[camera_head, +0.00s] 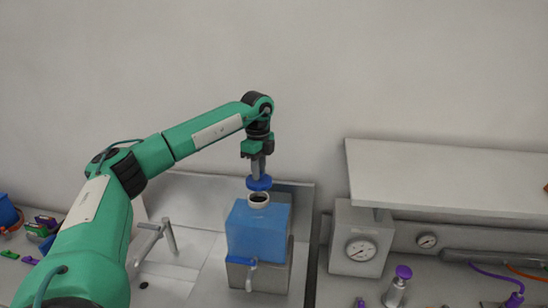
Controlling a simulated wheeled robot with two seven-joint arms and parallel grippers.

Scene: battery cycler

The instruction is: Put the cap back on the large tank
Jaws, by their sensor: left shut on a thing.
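The large tank (258,236) is a blue box with a round white-rimmed neck (259,200) on top. The neck is open and dark inside. My left gripper (258,168) points down above the neck and is shut on a blue cap (259,183). The cap is held a little above the neck, roughly in line with it, and a small gap shows between them. My right gripper is not in view.
The tank rests on a grey block with a blue-handled tap (251,276) in front. A sink faucet (157,240) stands to the left. A grey box with a dial gauge (361,249) and a white shelf (450,188) are to the right. A purple-topped bottle (397,288) stands front right.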

